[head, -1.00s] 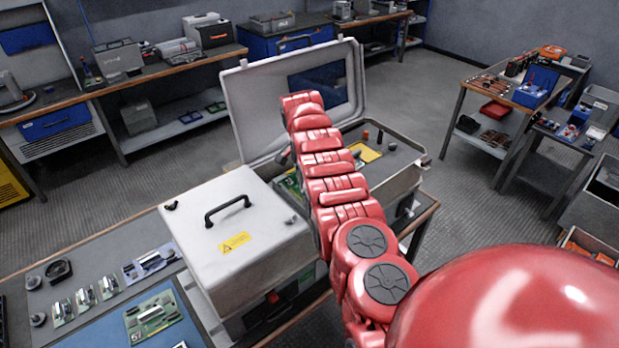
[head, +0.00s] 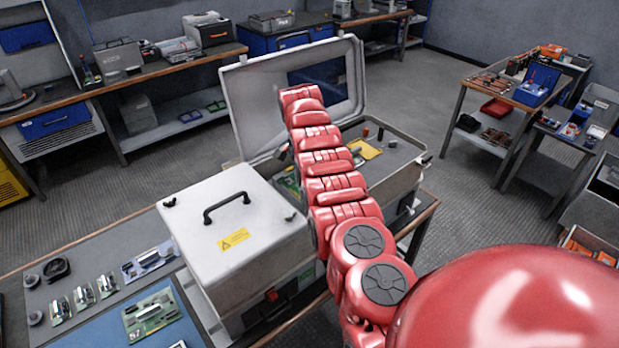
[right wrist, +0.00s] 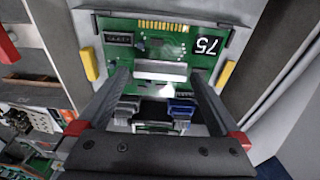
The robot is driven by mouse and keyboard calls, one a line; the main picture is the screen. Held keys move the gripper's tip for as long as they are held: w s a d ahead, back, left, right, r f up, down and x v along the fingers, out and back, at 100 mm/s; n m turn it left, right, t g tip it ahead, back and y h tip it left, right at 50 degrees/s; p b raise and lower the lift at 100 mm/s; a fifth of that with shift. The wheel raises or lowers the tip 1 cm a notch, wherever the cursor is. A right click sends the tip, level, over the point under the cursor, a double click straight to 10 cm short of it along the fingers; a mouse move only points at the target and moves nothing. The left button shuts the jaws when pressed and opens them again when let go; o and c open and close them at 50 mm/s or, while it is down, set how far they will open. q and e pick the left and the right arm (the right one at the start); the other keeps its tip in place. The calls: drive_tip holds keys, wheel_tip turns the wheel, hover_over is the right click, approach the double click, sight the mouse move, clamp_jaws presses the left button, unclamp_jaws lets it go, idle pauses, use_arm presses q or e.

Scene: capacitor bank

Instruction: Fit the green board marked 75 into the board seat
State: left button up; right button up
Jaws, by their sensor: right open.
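The green board marked 75 (right wrist: 145,45) lies in a grey frame in the right wrist view, its number upside down there and its gold contacts at the top. A pale bar (right wrist: 160,70) crosses its middle. The board seat's grey edge (right wrist: 175,15) runs along the board's top; I cannot tell if the board is fully down. My right gripper (right wrist: 161,78) is open, with one finger on each side of the bar; contact is unclear. In the head view my red arm reaches over the open case (head: 405,150) and hides the gripper. My left gripper is out of view.
Yellow tabs (right wrist: 226,74) flank the board. The case's raised lid (head: 240,100) stands behind my arm. A closed white box with a black handle (head: 227,203) is left of it. Another green board (head: 152,313) and small modules (head: 83,296) lie on the left bench.

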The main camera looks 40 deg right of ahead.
wheel_tip(320, 180, up, 16)
drive_tip(key=a+p, duration=0.2)
drive_tip(key=p, duration=0.2)
drive_tip(key=shift+a, duration=0.25)
drive_tip(key=shift+s+r+p, duration=0.1)
drive_tip(key=shift+p, duration=0.25)
